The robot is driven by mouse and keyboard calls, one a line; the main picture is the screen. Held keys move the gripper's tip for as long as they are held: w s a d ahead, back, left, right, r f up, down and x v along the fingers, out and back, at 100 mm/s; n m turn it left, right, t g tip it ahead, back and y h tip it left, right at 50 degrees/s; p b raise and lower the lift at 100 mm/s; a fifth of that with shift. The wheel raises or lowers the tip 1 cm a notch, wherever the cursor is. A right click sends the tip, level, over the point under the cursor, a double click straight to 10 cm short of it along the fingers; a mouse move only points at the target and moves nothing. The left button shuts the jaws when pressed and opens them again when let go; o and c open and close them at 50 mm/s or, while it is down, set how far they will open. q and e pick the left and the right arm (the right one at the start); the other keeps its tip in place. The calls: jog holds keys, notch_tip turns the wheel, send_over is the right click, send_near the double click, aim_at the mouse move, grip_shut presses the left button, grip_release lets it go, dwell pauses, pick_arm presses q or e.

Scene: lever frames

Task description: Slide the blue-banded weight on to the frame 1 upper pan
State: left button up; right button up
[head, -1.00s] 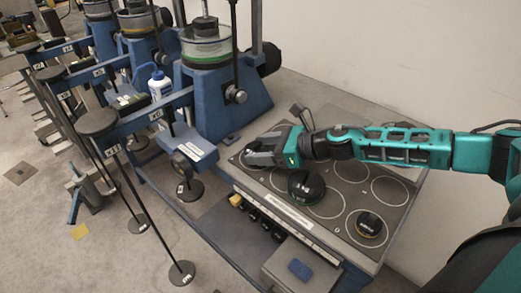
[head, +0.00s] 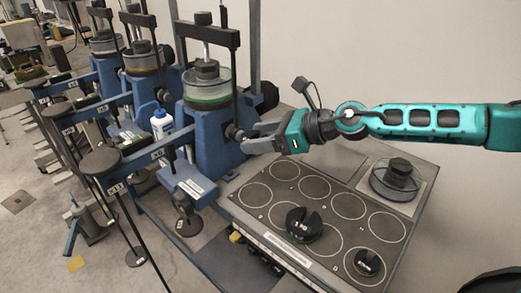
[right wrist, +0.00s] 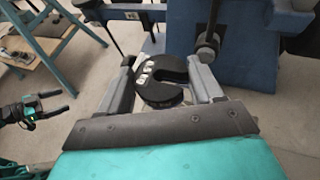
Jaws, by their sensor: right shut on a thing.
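The weight is hardly visible in the head view. A dark round pan (head: 101,160) sits at the nearest lever's outer end, left of the gripper and apart from it. My left gripper (right wrist: 50,103) seems to show, open, at the left of the right wrist view.
The ringed mat (head: 262,215) bears a black slotted weight (head: 303,224) and a smaller weight (head: 367,263). A dish with a dark block (head: 398,177) stands at the right. A white bottle (head: 161,123) and a hanging weight (head: 187,224) are by the nearest lever.

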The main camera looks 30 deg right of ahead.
jog(key=shift+r, duration=3.95)
